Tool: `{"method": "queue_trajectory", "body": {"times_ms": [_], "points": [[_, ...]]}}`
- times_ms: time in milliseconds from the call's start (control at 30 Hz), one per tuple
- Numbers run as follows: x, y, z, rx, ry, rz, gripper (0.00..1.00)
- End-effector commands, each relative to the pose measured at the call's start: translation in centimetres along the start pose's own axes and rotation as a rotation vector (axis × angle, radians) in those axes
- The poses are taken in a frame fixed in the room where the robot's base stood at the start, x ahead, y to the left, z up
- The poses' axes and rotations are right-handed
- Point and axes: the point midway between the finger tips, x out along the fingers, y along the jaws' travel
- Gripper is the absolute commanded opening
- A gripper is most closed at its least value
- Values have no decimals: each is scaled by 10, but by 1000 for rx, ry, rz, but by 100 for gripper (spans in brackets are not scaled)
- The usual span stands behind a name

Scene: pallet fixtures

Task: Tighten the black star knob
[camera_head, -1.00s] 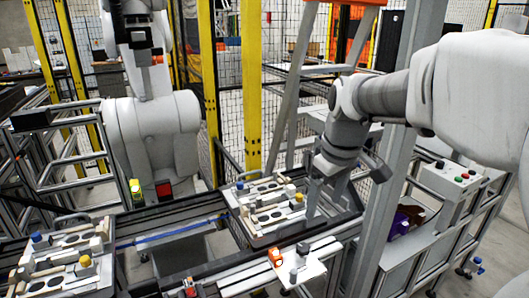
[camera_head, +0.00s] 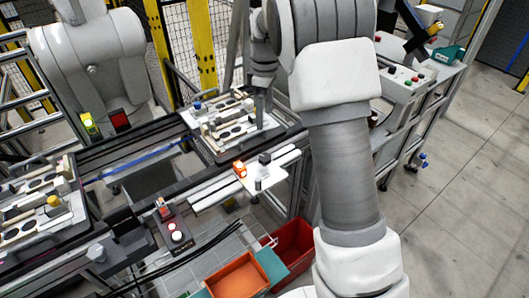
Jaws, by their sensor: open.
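My gripper (camera_head: 261,104) is at the end of my grey-white arm, over the right part of the middle pallet fixture (camera_head: 212,148). It is small and partly hidden by my arm links, and I cannot tell whether it touches anything.
A white plate (camera_head: 277,180) with an orange-lit part and a dark-topped post stands in front of the fixture. A second fixture (camera_head: 72,216) is at left. Orange (camera_head: 226,285) and red (camera_head: 301,243) bins are below. A button box (camera_head: 408,70) is at right.

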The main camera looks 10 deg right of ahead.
Motion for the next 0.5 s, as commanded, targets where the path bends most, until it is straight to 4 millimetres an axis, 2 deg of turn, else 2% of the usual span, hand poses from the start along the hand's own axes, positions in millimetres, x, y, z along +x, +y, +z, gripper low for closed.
{"method": "queue_trajectory", "body": {"times_ms": [500], "points": [[112, -1, 1, 3, -3, -4, 81]]}}
